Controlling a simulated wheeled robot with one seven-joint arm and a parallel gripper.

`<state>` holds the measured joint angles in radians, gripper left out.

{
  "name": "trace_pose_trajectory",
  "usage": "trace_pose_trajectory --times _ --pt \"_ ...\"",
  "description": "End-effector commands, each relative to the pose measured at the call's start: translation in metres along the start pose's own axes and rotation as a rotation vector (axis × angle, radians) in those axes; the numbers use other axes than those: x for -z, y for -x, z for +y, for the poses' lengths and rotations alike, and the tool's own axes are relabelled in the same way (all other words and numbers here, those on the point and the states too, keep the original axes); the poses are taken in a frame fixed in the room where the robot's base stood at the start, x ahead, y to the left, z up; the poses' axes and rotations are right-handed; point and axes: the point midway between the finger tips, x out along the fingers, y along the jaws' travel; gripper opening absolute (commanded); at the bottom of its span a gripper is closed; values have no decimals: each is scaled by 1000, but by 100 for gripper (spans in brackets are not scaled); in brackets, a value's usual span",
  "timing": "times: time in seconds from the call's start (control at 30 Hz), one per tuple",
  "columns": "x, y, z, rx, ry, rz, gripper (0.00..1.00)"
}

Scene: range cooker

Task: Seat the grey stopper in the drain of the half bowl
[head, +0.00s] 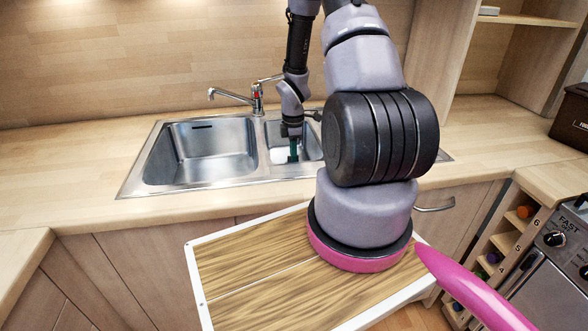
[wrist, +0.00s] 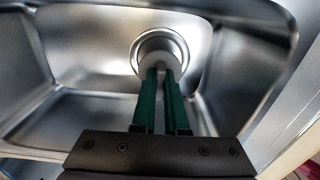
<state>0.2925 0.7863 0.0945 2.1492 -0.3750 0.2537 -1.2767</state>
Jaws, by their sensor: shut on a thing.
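My gripper (head: 293,156) reaches down into the half bowl (head: 313,146), the smaller right-hand bowl of the steel sink. In the wrist view my gripper's two green fingers (wrist: 161,72) are nearly together, shut on the grey stopper (wrist: 153,62). The stopper shows as a pale grey rounded piece at the fingertips and is partly hidden by them. The round drain (wrist: 171,37) with its shiny ring shows just behind and around the stopper. I cannot tell whether the stopper is in the drain or still above it. In the head view the stopper and drain cannot be made out.
The large bowl (head: 205,152) is empty, to the left. The tap (head: 256,97) stands behind the sink, close to my arm. The half bowl's steel walls (wrist: 245,65) surround the gripper. The wooden worktop (head: 75,170) left of the sink is clear.

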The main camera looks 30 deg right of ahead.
Motion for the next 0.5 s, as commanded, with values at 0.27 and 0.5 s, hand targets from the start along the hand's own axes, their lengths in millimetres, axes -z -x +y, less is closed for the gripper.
trace_pose_trajectory --times 0.27,0.5 --pt "0 -30 -1 3 1 -1 0" --pt "0 -45 1 -2 -1 0 0"
